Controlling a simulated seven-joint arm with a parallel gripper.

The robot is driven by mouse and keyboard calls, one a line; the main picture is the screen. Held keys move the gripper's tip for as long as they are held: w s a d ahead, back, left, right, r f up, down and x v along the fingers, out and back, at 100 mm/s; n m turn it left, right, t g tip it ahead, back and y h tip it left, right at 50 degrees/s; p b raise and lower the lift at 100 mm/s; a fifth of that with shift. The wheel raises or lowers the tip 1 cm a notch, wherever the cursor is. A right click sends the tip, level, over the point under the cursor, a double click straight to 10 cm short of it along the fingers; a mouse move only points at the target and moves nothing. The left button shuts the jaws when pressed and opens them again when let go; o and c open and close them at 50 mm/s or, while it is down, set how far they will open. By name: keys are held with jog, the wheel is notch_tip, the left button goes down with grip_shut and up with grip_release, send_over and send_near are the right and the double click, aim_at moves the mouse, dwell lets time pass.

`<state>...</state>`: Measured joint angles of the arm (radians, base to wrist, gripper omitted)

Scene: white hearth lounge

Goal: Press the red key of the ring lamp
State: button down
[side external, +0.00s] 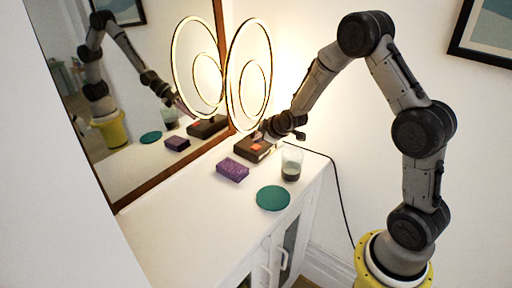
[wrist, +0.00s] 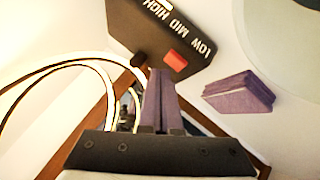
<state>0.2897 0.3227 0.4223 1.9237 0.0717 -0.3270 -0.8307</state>
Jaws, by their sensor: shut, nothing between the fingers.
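The ring lamp (side external: 249,72) stands lit against the mirror, with two glowing rings above a dark base (side external: 245,146). In the wrist view the base (wrist: 155,25) carries white lettering reading LOW MID HIGH. The red key (wrist: 175,59) is raised on the base near its edge; it also shows in the side view (side external: 256,147). My gripper (wrist: 161,75) is shut and empty. In the wrist view its fingertips lie over the base edge, just left of the red key, beside a dark knob (wrist: 139,59). I cannot tell whether the fingertips touch the base.
A purple box (side external: 233,170) lies in front of the base. A glass (side external: 291,164) with dark contents stands to its right, and a teal disc (side external: 272,198) lies nearer the front edge. The mirror (side external: 150,170) rises behind. The left of the white top is clear.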

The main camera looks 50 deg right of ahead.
aim_at(259, 148)
jog(key=shift+r, duration=2.5)
